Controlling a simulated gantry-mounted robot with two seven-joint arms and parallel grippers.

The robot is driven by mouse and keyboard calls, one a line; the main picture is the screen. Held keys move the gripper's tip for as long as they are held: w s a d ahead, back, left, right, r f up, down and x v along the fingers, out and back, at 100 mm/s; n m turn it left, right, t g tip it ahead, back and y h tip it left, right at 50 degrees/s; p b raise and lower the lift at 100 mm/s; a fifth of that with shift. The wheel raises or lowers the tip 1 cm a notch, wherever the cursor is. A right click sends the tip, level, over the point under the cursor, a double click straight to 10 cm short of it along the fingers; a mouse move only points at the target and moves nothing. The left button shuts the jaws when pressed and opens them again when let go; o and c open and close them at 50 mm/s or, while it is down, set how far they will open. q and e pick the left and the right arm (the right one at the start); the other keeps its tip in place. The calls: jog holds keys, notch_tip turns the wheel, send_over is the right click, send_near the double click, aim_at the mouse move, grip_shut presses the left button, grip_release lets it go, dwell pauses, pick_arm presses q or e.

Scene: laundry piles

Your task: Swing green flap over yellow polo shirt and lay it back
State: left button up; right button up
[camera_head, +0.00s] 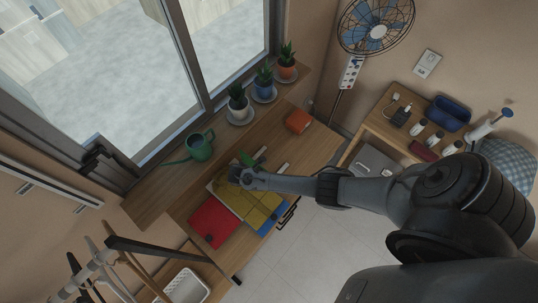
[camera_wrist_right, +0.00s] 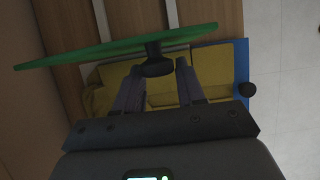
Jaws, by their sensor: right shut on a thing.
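A folding board lies on the wooden table, with a red flap (camera_head: 212,222) on its left and a blue panel (camera_head: 268,224) on its right. The yellow polo shirt (camera_head: 250,204) lies flat across its middle; it also shows in the right wrist view (camera_wrist_right: 215,70). The green flap (camera_wrist_right: 110,47) is seen nearly edge-on, raised above the shirt; only a small part shows in the head view (camera_head: 247,159). My right gripper (camera_wrist_right: 160,68) is shut on the flap's black knob (camera_wrist_right: 155,60). My left gripper is out of view.
A green watering can (camera_head: 199,147) and potted plants (camera_head: 239,104) stand on the windowsill. An orange box (camera_head: 298,121) lies at the table's far end. A white basket (camera_head: 186,287) and a rack with hangers are at lower left. A side table with small items is at right.

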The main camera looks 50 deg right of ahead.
jog(key=shift+s+d+r+p, duration=0.1)
jog(key=shift+d+r+p, duration=0.05)
jog(key=shift+d, duration=0.35)
jog(key=shift+d+r+p, duration=0.15)
jog(key=shift+d, duration=0.5)
jog(key=shift+c, duration=0.2)
jog(key=shift+s+d+y+p, duration=0.1)
jog(key=shift+d+y+p, duration=0.35)
jog(key=shift+d, duration=0.75)
jog(key=shift+d+y, duration=0.25)
jog(key=shift+d, duration=0.5)
jog(key=shift+d, duration=0.1)
